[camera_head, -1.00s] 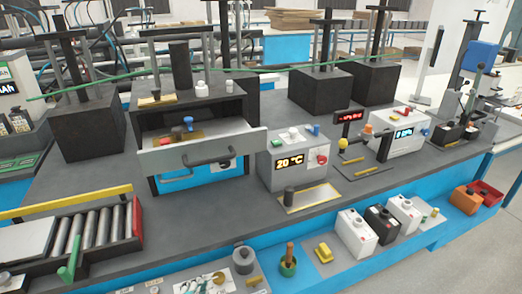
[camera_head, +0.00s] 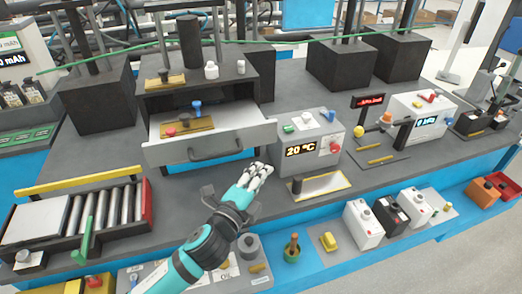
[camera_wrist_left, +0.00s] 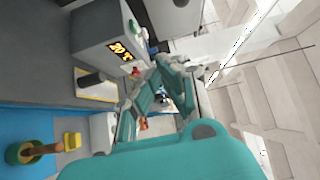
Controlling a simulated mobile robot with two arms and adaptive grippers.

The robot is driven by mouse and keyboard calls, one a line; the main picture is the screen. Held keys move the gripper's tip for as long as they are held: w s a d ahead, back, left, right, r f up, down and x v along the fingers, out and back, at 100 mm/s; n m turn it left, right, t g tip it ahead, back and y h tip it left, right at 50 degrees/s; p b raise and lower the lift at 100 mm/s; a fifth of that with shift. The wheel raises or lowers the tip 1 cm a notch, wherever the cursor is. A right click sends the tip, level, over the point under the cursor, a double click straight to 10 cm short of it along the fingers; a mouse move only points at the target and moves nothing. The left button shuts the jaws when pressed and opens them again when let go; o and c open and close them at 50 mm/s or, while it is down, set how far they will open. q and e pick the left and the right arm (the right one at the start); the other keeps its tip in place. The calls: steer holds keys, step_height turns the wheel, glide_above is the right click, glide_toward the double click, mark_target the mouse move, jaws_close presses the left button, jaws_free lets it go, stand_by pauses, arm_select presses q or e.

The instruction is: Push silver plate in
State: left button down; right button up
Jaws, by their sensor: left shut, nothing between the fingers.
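A silver drawer-like plate (camera_head: 180,154) with a dark bar handle (camera_head: 216,149) sticks out of the front of a black box (camera_head: 260,95). My right gripper is not in view.
The 20 °C unit (camera_head: 308,145) stands right of the drawer, with a yellow-edged metal plate (camera_head: 325,186) before it. A roller rack (camera_head: 112,208) with a flat grey plate (camera_head: 36,218) lies at left. White and black batteries stand along the front ledge.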

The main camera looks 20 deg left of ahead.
arm_select(q)
steer(key=w+a+p, duration=0.1)
steer(key=w, duration=0.5)
steer(key=shift+a+p, duration=0.35)
steer(key=shift+p, duration=0.05)
